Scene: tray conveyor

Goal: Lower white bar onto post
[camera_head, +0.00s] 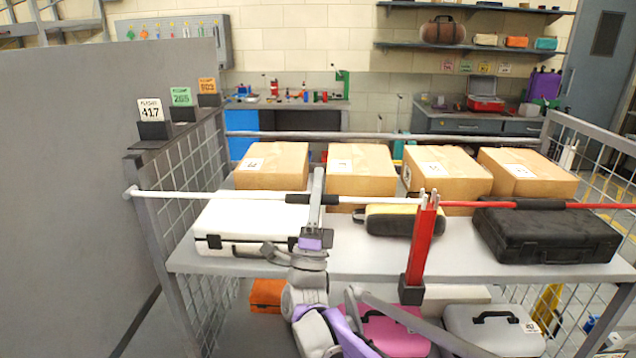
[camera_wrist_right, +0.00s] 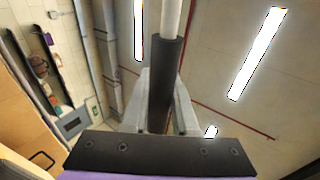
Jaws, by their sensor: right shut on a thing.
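The white bar (camera_head: 220,196) runs level across the front of the shelf cart, with a round knob at its left end. My right gripper (camera_head: 315,198) is shut on the bar's black sleeve; the sleeve (camera_wrist_right: 165,85) also shows between the fingers in the right wrist view. The red post (camera_head: 421,245) stands upright with a small pronged top. The bar's right end appears at these prongs. I cannot tell whether it rests in them or hangs just above or in front. My left gripper is not in view.
A red bar (camera_head: 480,204) extends right from the post top. The shelf (camera_head: 370,260) holds a white case (camera_head: 250,222), a black-yellow bag (camera_head: 388,220), a black case (camera_head: 545,235) and several cardboard boxes (camera_head: 360,168). A grey partition (camera_head: 70,230) stands left.

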